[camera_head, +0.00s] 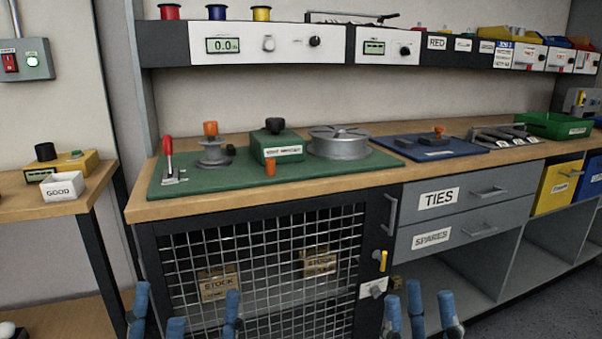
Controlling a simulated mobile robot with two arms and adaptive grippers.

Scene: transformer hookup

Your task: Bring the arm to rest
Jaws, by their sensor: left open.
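My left gripper (186,310) shows at the bottom left with its blue fingers spread, open and empty. It is in front of the mesh cabinet door and below the bench top. My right gripper (420,308) shows at the bottom, right of the mesh door and in front of the lower shelf opening. Its blue fingers stand apart with nothing between them. Only the fingers of both grippers are in the picture; the rest of each arm is out of view. Neither gripper appears to hold anything.
The workbench (376,182) carries a green mat (220,189) with a red-handled clamp (170,160), a green box (277,147) and a round metal part (340,148). The mesh door (265,255) and drawers (470,195) are ahead. A side table (25,207) stands left.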

